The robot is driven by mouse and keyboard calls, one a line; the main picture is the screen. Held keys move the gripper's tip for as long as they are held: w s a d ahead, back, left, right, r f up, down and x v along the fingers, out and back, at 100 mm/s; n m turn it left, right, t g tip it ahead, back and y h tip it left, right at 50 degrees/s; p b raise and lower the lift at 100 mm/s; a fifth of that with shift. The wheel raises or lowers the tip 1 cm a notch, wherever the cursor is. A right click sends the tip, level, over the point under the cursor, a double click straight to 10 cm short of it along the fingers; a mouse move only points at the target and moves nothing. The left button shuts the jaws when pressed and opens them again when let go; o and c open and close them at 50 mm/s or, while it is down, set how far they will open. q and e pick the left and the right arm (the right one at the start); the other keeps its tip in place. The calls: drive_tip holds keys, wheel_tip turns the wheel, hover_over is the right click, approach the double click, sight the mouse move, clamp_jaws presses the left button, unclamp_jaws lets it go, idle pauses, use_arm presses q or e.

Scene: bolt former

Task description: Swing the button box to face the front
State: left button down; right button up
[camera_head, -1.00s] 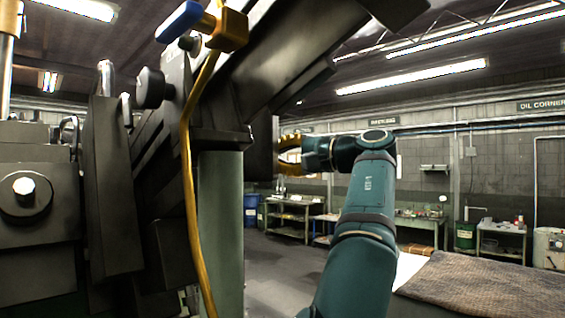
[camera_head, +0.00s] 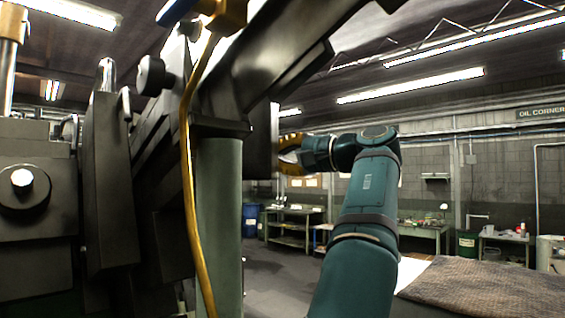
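A dark box-like part (camera_head: 264,141) hangs at the machine's right side, just right of the green-grey column, and may be the button box. I see no buttons on it from here.
The dark machine (camera_head: 105,190) fills the left side. A yellow hose (camera_head: 190,190) runs down in front of the column (camera_head: 218,220). A sloping dark beam (camera_head: 290,55) hangs overhead. A brown mat (camera_head: 490,288) lies at lower right. Workbenches stand far back, with open floor before them.

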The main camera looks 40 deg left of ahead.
sight(278, 156)
use_arm(q)
drive_tip(key=s+d+m+t+b, duration=0.1)
drive_tip(key=t+b, duration=0.1)
drive_tip(key=s+d+m+t+b, duration=0.1)
drive_tip(key=m+t+b, duration=0.1)
drive_tip(key=t+b, duration=0.1)
drive_tip(key=s+d+m+t+h+b, duration=0.1)
drive_tip(key=m+t+b, duration=0.1)
drive_tip(key=b, duration=0.1)
drive_tip(key=shift+s+d+t, duration=0.2)
drive_tip(key=shift+s+t, duration=0.05)
drive_tip(key=shift+t, duration=0.15)
drive_tip(key=shift+s+d+r+m+t+h+b, duration=0.2)
drive_tip(key=shift+s+m+t+h+b, duration=0.15)
drive_tip(key=shift+t+b, duration=0.25)
use_arm(e)
wheel_tip(278, 156, down, 9)
drive_tip(key=s, duration=0.1)
drive_tip(key=shift+s+f+g, duration=0.2)
drive_tip(key=shift+s+g, duration=0.1)
drive_tip(key=shift+a, duration=0.1)
drive_tip(key=shift+r, duration=0.1)
